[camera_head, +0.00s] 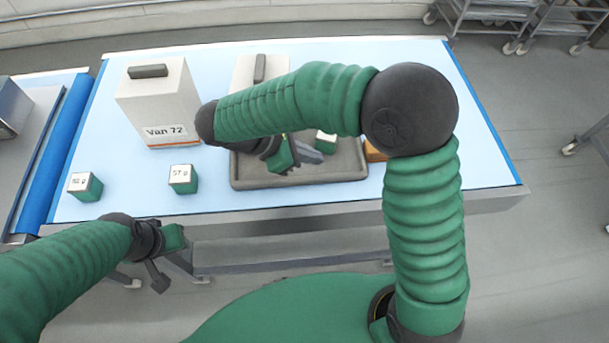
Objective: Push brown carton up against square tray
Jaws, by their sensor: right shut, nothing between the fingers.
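The square tray (240,183) is dark grey with a low rim and lies near the table's front edge. The brown carton (374,154) shows only as a small orange-brown piece at the tray's right side; my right arm hides most of it. I cannot tell whether it touches the tray. My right gripper (296,158) is shut and empty above the tray, left of the carton. My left gripper (166,258) is low in front of the table, away from both; its finger opening is unclear.
A white box marked "Van 72" (158,100) stands at the back left, and another white box (246,72) is partly behind my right arm. Green weights stand at the front left (85,187), left of the tray (183,179) and within the tray's outline (326,142). The table's right side is clear.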

